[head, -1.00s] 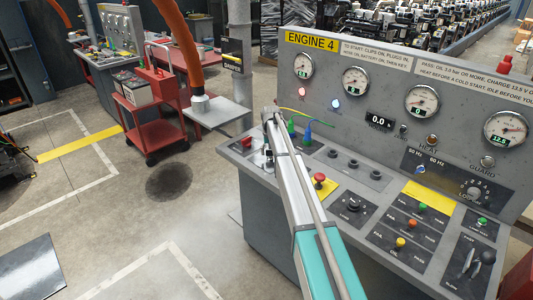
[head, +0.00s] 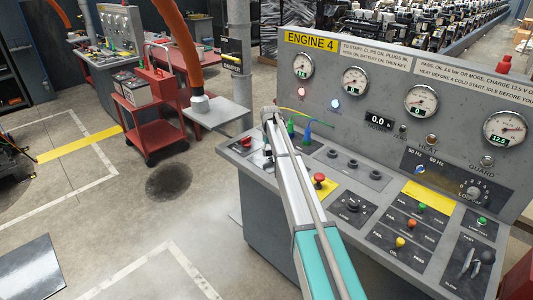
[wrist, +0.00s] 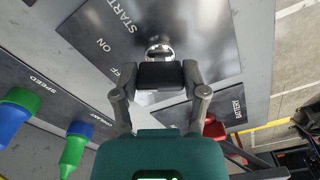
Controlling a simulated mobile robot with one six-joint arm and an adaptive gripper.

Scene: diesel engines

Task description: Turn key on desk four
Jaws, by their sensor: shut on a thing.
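The engine 4 desk (head: 325,115) stands at the right in the head view, with a yellow ENGINE 4 label on its upright panel. In the wrist view, the shiny round key switch (wrist: 159,52) sits on a dark plate (wrist: 105,35) marked START, ON and a partly covered OFF. My gripper (wrist: 160,75) is shut at the switch, on the key. In the head view my arm covers most of the gripper and the switch.
Green and blue plugs (wrist: 75,143) stand near the gripper's left in the wrist view, by SPEED and COOLANT labels. A red emergency button (head: 319,180) is right of my arm. A red trolley (head: 150,100) and open floor lie left of the desk.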

